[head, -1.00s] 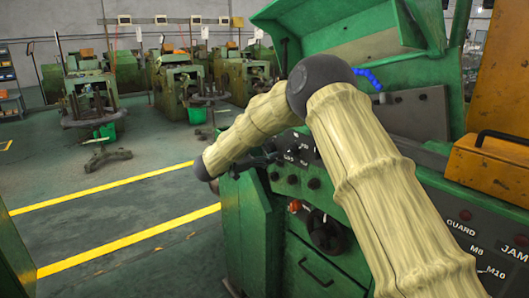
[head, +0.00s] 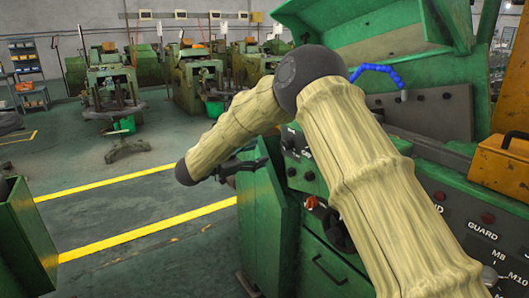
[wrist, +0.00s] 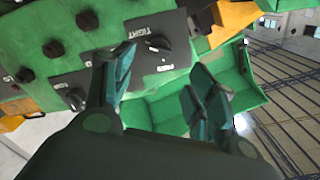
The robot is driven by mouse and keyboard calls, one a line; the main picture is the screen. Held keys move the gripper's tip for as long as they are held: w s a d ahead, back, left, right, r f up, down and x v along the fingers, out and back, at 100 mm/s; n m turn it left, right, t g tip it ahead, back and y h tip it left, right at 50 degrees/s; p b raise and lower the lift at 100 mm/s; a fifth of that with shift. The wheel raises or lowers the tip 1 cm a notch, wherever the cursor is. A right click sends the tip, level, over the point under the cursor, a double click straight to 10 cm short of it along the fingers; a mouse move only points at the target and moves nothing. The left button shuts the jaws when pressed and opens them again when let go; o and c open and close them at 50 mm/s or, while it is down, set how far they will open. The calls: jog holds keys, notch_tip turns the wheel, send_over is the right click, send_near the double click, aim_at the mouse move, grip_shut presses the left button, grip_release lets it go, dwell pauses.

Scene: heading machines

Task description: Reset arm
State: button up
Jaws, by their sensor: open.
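My gripper (wrist: 160,92) shows in the wrist view with its two dark teal fingers spread apart and nothing between them. Behind the fingers is the green machine's dark control panel (wrist: 95,62), with black knobs and a label reading "TIGHT". In the head view my arm, in a pale ribbed cover, rises from the lower right to a dark joint and bends down left.
A yellow case (head: 503,165) sits on the machine at the right. A blue hose (head: 378,70) curves above the panel. A green bin (head: 30,235) stands at the lower left. Floor with yellow lines (head: 110,187) is open between them. More green machines (head: 110,90) stand behind.

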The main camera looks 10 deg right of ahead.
jog(key=shift+s+a, duration=0.15)
jog(key=shift+a, duration=0.2)
